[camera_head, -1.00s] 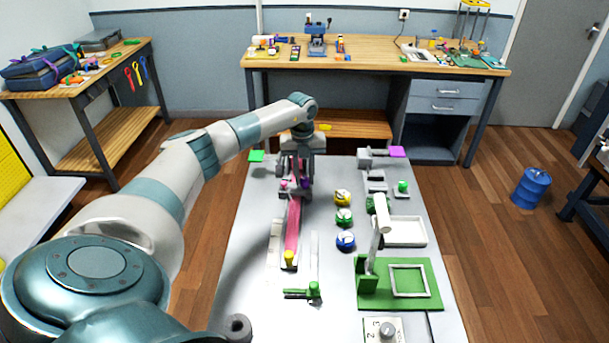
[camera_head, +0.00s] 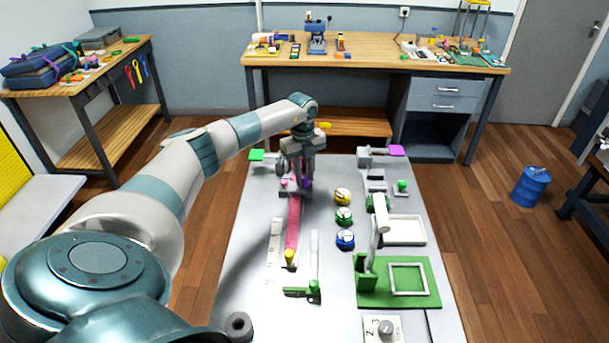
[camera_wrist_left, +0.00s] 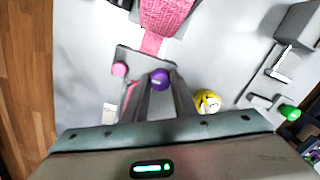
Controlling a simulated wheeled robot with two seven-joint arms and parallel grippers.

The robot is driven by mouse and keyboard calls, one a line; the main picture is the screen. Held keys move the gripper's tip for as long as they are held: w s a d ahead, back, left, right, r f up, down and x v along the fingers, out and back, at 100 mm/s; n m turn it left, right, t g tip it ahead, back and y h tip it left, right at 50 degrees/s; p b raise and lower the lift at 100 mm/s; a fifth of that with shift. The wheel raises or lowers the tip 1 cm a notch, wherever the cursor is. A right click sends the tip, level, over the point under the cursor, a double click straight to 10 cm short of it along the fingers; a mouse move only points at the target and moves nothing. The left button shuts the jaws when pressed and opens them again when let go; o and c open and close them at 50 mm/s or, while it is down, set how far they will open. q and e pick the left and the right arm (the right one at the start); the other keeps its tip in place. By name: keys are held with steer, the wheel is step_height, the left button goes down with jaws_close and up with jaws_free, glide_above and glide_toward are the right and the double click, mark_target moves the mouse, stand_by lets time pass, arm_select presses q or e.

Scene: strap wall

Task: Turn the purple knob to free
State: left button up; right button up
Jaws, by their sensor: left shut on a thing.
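The purple knob (camera_wrist_left: 159,78) sits on a dark bracket (camera_wrist_left: 133,62) at the end of the pink strap (camera_wrist_left: 168,18). In the head view the purple knob (camera_head: 307,182) shows just beside my left gripper's fingers. My left gripper (camera_head: 299,182) points down over the bracket. In the left wrist view its fingers (camera_wrist_left: 155,90) are close together and reach the purple knob, shut on it; the exact contact is partly hidden. A pink knob (camera_wrist_left: 119,69) is on the same bracket, to the left. My right gripper is not in view.
Yellow (camera_head: 342,197), green (camera_head: 344,216) and blue (camera_head: 345,239) round knobs stand to the right on the grey panel. A green frame fixture (camera_head: 425,292), a white tray (camera_head: 405,231) and a yellow-tipped lever (camera_head: 289,257) are nearer. The panel's left strip is mostly clear.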

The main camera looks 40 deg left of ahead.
mark_target(303, 179)
arm_select(q)
steer(key=o, duration=1)
steer(key=shift+o, duration=0.2)
steer(key=shift+r, duration=0.15)
step_height(303, 179, up, 17)
steer(key=b, duration=0.5)
steer(key=shift+s+a, duration=0.15)
steer(key=shift+s, duration=0.15)
